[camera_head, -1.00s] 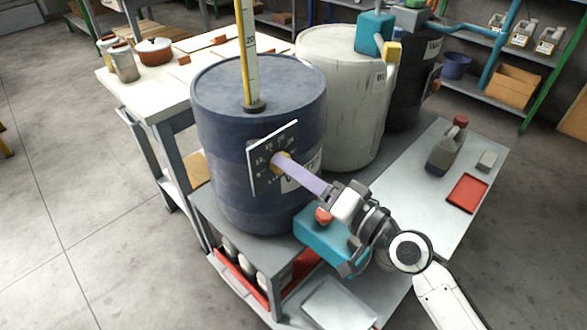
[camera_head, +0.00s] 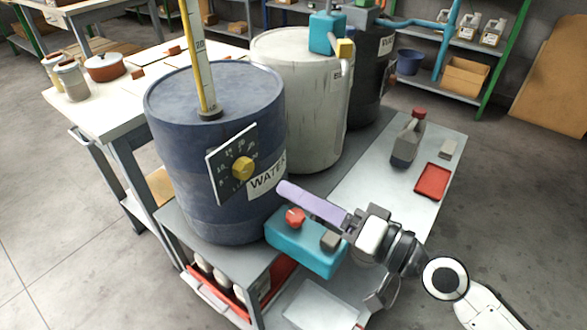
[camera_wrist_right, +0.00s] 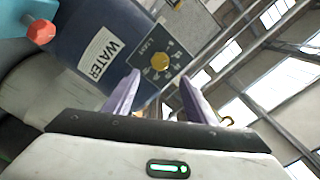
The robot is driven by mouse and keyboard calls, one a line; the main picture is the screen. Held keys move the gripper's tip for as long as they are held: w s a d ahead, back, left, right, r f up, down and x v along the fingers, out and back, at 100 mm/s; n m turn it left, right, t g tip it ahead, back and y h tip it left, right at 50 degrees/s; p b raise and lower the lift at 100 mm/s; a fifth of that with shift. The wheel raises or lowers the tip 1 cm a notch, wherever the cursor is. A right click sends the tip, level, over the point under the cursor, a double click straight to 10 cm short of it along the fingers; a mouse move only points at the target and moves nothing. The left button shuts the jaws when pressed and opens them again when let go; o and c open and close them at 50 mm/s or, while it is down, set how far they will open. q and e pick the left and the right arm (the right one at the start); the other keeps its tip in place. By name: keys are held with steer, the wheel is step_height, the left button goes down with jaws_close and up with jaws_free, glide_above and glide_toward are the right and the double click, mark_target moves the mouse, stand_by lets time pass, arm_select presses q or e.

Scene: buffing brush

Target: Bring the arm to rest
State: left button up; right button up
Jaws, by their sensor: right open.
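My right gripper (camera_head: 284,190) is open and empty, its purple fingers pointing left toward the blue drum labelled WATER (camera_head: 215,95). The yellow knob (camera_head: 243,168) on the drum's dark dial plate (camera_head: 222,183) stands clear of the fingers. In the right wrist view the open fingertips of the right gripper (camera_wrist_right: 160,88) show on both sides below the knob (camera_wrist_right: 161,63), with nothing between them. My left gripper is not in view.
A teal box with a red knob (camera_head: 300,240) sits just below the right gripper. A white drum (camera_head: 300,90) and a black drum stand behind. Open floor lies beyond.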

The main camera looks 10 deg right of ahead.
arm_select(q)
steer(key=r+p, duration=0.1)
steer(key=p, duration=0.1)
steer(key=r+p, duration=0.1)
steer(key=p, duration=0.1)
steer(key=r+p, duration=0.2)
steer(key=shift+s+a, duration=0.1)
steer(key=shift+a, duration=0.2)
arm_select(e)
steer(key=s+d+f+n+g+h, duration=0.1)
steer(key=s+d+f+h, duration=0.1)
steer(key=s+f, duration=0.3)
steer(key=s+d+f+n+g+h, duration=0.1)
steer(key=s+d+f+n+h, duration=0.1)
steer(key=f, duration=0.9)
steer(key=s+d+f+n+g+h, duration=0.1)
steer(key=s+d+f+g+h, duration=0.1)
steer(key=s+f+h, duration=0.4)
steer(key=s+d+f, duration=0.1)
steer(key=s+f, duration=0.1)
steer(key=s, duration=0.1)
steer(key=shift+d+f, duration=0.35)
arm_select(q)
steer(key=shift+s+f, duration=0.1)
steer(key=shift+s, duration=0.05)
arm_select(e)
steer(key=shift+s, duration=0.1)
